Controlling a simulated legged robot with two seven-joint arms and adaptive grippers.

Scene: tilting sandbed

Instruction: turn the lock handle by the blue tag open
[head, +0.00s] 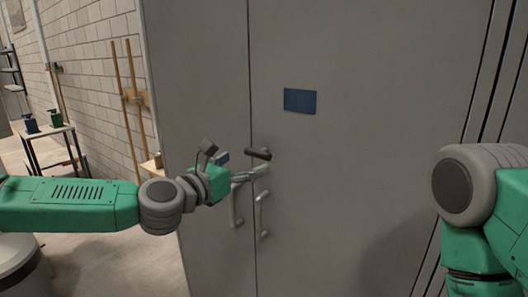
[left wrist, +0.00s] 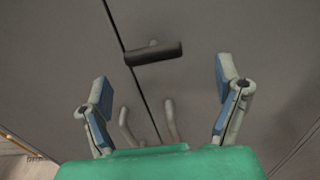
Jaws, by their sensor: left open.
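The blue tag (head: 300,101) is a flat rectangle on the right door of a grey cabinet (head: 360,190). Below and left of it, by the door seam, is a dark lock handle (head: 259,153), lying roughly level. It also shows in the left wrist view (left wrist: 153,53), ahead of and between my fingers. My left gripper (head: 254,172) is open and empty, just below the handle in the head view. In the left wrist view its two blue-padded fingers (left wrist: 158,85) stand wide apart, with no contact seen. My right arm shows at the right edge, but its gripper is out of view.
Two grey pull handles (head: 236,205) (head: 263,214) stand on either side of the door seam, below the lock handle and close to my left gripper. A small table (head: 58,134) with bottles and a brick wall are at the left.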

